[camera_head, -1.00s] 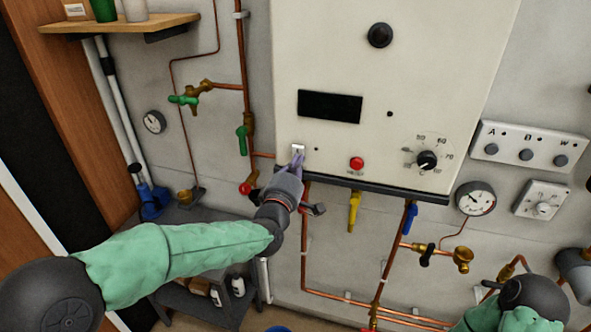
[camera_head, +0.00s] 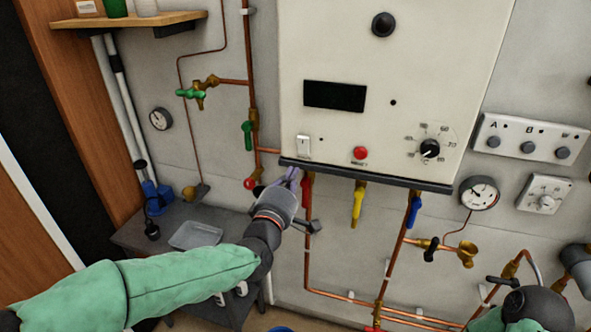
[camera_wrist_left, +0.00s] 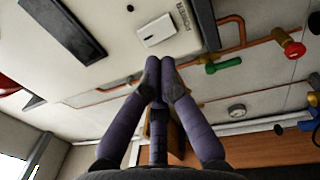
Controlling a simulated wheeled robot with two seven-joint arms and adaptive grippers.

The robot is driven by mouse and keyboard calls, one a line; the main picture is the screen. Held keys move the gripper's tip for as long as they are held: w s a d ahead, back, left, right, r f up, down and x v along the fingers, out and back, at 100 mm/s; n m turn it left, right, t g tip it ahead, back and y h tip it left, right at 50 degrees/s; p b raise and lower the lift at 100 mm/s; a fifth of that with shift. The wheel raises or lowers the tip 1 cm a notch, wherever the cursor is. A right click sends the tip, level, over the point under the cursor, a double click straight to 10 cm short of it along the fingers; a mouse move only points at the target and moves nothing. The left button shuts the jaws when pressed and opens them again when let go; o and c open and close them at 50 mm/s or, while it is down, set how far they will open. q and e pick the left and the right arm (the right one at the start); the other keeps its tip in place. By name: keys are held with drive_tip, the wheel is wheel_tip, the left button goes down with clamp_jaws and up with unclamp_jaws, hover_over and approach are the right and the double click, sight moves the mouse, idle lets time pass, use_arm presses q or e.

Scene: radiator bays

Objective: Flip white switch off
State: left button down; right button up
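The white switch (camera_head: 303,146) is a small rocker at the lower left of the cream boiler front panel. It also shows in the left wrist view (camera_wrist_left: 157,31), beside the word POWER. My left gripper (camera_head: 293,174) is just below the switch and the panel's dark bottom edge, apart from the switch. In the left wrist view its purple fingers (camera_wrist_left: 160,72) meet at the tips with nothing between them. My right arm shows at the lower right of the head view, but its gripper fingers do not show.
A red button (camera_head: 360,153) and a black dial (camera_head: 430,148) sit right of the switch. Copper pipes with a yellow valve handle (camera_head: 357,203) and a blue one (camera_head: 413,211) hang below the panel. A grey shelf (camera_head: 140,237) stands at lower left.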

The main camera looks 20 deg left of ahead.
use_arm(q)
drive_tip(key=s, duration=0.5)
drive_tip(key=shift+f, duration=0.15)
drive_tip(key=s+d+f+m+g+h+b, duration=0.1)
drive_tip(key=d+f+m+g+b, duration=0.25)
drive_tip(key=f, duration=1.65)
drive_tip(key=f+m+g+h+b, duration=0.15)
drive_tip(key=f+m+g, duration=0.4)
drive_tip(key=f, duration=1.35)
drive_tip(key=s+d+f+m+g+b, duration=0.2)
drive_tip(key=s+f+g, duration=0.3)
drive_tip(key=s+f, duration=0.6)
drive_tip(key=s+d+f+m+g+b, duration=0.2)
drive_tip(key=s+f+m+g, duration=0.2)
drive_tip(key=s+f, duration=0.7)
wheel_tip(320, 180, down, 6)
drive_tip(key=shift+r+g+h+b, duration=0.1)
drive_tip(key=shift+g+h+b, duration=0.25)
drive_tip(key=shift+g+h, duration=0.1)
